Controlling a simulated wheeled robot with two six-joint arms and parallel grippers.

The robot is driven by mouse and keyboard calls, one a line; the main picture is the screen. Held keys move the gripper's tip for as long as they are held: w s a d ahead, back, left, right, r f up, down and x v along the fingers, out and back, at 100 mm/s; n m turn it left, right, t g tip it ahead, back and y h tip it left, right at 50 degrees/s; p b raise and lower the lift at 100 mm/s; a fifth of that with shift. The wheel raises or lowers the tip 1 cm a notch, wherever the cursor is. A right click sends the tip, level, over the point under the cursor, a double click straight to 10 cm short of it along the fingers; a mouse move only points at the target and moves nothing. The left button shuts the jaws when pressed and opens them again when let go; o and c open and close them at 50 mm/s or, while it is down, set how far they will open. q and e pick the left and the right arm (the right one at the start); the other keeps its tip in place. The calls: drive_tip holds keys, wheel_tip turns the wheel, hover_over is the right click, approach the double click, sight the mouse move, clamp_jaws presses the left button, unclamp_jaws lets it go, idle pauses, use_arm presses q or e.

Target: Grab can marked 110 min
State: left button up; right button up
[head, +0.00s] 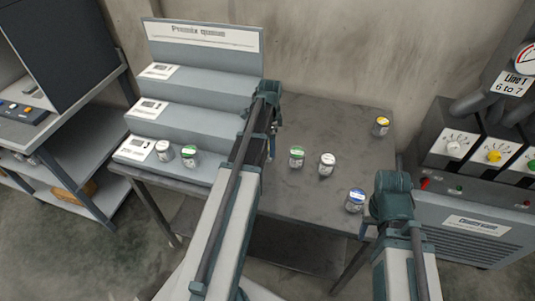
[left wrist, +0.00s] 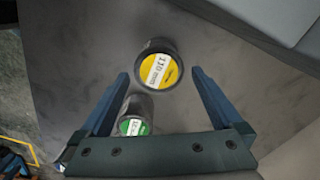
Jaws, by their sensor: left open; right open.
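In the left wrist view a can with a yellow lid (left wrist: 158,70) and a white label that looks like "110 min" is between the fingertips of my left gripper (left wrist: 160,77). The fingers are open and apart from it. A green-lidded can (left wrist: 134,122) is close to the left finger, partly hidden by the gripper. In the head view my left gripper (head: 270,125) is over the table beside the stepped stand; my arm hides what is under it. My right gripper (head: 391,187) is at the table's right front, its fingers mostly hidden.
The "Premix queue" stand (head: 205,85) holds a white-lidded can (head: 164,150) and a green-lidded can (head: 190,155).

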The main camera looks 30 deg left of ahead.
use_arm(q)
drive_tip(key=f+b, duration=0.2)
drive_tip(key=f, duration=0.1)
drive_tip(key=f+b, duration=0.1)
drive_tip(key=shift+s+a+f+b, duration=0.25)
drive_tip(key=shift+b, duration=0.15)
drive_tip(key=shift+r, duration=0.1)
drive_tip(key=c, duration=1.5)
drive_tip(key=shift+r, duration=0.1)
drive_tip(key=shift+r+p, duration=0.55)
drive_tip(key=shift+p, duration=0.2)
wheel_tip(320, 180, up, 3)
drive_tip(key=p, duration=0.3)
drive_tip(key=s+d, duration=0.3)
drive_tip(key=s, duration=0.1)
drive_tip(key=s+d, duration=0.3)
drive_tip(key=d, duration=0.1)
drive_tip(key=s+d, duration=0.4)
drive_tip(key=shift+s+r+p, duration=0.3)
drive_tip(key=shift+r+p, duration=0.05)
drive_tip(key=shift+p, duration=0.05)
